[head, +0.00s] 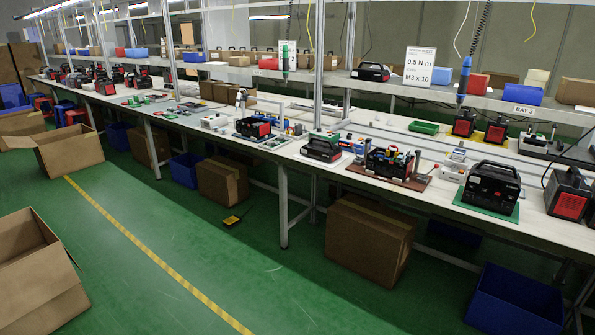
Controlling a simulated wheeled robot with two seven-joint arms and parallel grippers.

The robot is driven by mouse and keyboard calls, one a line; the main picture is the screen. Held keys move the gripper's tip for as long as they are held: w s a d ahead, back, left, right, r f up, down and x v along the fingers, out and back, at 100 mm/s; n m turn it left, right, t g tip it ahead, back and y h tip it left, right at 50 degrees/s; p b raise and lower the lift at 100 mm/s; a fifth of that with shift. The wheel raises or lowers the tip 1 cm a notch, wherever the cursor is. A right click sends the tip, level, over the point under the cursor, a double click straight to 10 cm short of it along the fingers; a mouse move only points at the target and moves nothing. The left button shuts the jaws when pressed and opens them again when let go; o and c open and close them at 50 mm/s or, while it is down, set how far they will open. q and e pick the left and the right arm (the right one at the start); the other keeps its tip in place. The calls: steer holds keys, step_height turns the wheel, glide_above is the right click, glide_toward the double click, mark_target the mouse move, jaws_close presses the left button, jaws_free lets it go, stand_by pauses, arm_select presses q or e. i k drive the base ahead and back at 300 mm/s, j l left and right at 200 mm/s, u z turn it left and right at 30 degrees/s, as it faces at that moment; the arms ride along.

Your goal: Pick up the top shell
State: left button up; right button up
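Neither of my grippers is in view. Several black housings stand along the long white bench, and I cannot tell for sure which is the top shell. A black shell with a carry handle (322,147) sits on a pale mat at mid-bench. A larger black unit with a handle (491,186) stands upright on a green mat (478,207) at the right. Between them, an open unit with red and black parts (386,161) sits on a brown fixture board (370,178). Another black and red unit (253,128) stands further left.
The white bench (440,207) runs from far left to near right, with posts and a shelf above. Cardboard boxes (368,240) and a blue bin (515,300) stand under it. Open cartons (35,275) stand at the left. The green floor (190,270) between is mostly clear.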

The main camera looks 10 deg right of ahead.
mark_target(317, 149)
steer(key=i+z, duration=0.45)
steer(key=i+j+z, duration=0.3)
steer(key=i+z, duration=0.2)
steer(key=i+j, duration=0.15)
steer(key=i, duration=0.3)
steer(key=i+j, duration=0.2)
steer(key=i, duration=0.25)
steer(key=i+j+u, duration=0.1)
steer(key=i, duration=0.35)
steer(key=i+j, duration=0.2)
steer(key=i, duration=0.25)
